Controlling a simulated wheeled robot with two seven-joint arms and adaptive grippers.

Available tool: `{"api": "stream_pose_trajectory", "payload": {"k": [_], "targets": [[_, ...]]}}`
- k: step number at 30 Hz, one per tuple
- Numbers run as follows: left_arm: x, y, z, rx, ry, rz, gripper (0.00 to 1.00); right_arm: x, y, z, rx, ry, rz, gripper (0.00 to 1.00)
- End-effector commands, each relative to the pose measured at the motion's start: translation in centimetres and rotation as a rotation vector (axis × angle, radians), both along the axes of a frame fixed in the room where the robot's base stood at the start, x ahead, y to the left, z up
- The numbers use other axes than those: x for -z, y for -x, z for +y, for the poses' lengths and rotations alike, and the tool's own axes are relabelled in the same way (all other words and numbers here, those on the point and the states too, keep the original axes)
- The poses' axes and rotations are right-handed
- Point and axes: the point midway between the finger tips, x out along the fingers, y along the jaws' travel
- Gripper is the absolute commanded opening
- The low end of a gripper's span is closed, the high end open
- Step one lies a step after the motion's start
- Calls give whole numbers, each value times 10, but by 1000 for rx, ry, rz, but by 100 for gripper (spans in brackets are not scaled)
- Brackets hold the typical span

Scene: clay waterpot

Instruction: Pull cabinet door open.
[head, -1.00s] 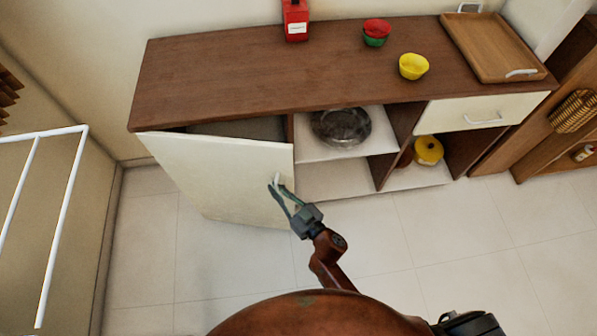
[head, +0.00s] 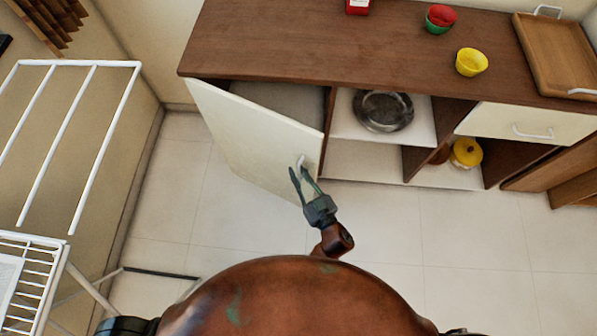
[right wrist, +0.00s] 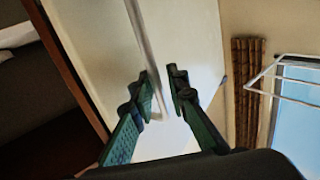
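The white cabinet door (head: 250,135) stands partly open at the left end of the brown cabinet (head: 330,50), its free edge swung out toward me. A light bar handle (head: 301,162) is near that free edge; it also shows in the right wrist view (right wrist: 150,50). My right gripper (head: 298,170) is at the handle, its fingers apart on either side of the bar. In the right wrist view a gap shows between the fingertips (right wrist: 160,85), wider than the bar. I cannot tell whether a finger touches it. My left gripper is not in view.
A metal pan (head: 383,110) and a yellow pot (head: 465,153) sit in open compartments. A white rack (head: 75,65) stands at the left. The tiled floor (head: 400,225) before the cabinet is clear.

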Motion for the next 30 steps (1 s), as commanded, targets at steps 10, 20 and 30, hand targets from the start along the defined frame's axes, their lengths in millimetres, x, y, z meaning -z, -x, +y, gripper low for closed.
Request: {"api": "stream_pose_trajectory", "payload": {"k": [10,20,30], "targets": [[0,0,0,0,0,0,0,1,38,-24,1,2,3,15],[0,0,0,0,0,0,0,0,90,-55,1,1,2,15],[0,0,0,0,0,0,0,0,103,-63,2,1,1,15]]}}
